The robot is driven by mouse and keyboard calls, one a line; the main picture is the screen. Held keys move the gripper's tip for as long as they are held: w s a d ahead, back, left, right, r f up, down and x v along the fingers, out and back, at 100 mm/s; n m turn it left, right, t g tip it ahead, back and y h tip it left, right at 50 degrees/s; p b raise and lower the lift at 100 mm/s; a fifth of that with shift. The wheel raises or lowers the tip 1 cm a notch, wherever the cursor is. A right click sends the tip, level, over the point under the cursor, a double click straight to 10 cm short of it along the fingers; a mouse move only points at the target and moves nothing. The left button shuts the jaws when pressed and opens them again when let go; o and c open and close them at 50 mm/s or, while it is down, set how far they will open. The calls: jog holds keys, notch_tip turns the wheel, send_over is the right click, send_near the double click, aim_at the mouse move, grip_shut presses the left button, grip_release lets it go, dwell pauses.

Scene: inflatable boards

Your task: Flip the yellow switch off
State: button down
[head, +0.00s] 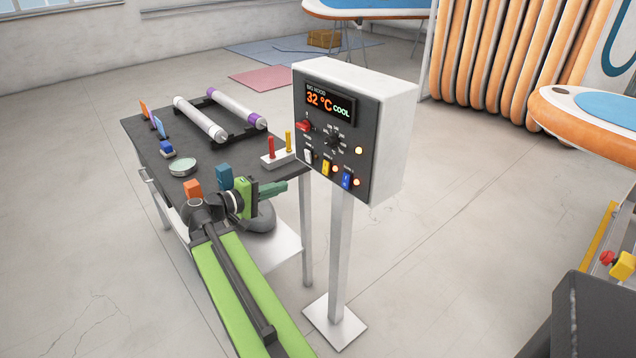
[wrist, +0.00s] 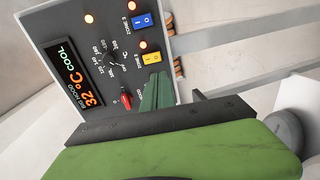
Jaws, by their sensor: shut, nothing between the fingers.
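The yellow switch (head: 325,168) sits in the lower row of the control box's dark front panel, between a white and a blue switch. In the wrist view the yellow switch (wrist: 152,58) is marked I and O, and the lamp beside it is lit. I cannot tell for sure which side is pressed. My gripper (head: 284,186) is shut and empty, left of the panel and slightly below the switch row. In the wrist view its green fingers (wrist: 158,82) point at the panel just below the yellow switch in the picture, seemingly apart from it.
The control box (head: 390,140) stands on a post with a flat base. Its panel also bears a blue switch (head: 347,179), a white switch (head: 308,156), a red switch (head: 303,126) and a dial (head: 335,139). A dark workbench (head: 150,150) with rollers and small items stands at left.

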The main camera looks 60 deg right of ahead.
aim_at(325, 172)
jog(key=shift+s+d+r, duration=0.1)
jog(key=shift+d+r, duration=0.05)
jog(key=shift+r, duration=0.1)
jog(key=b+x, duration=0.1)
jog(key=x, duration=1.3)
jog(key=shift+r+b, duration=0.1)
jog(key=shift+b, duration=0.3)
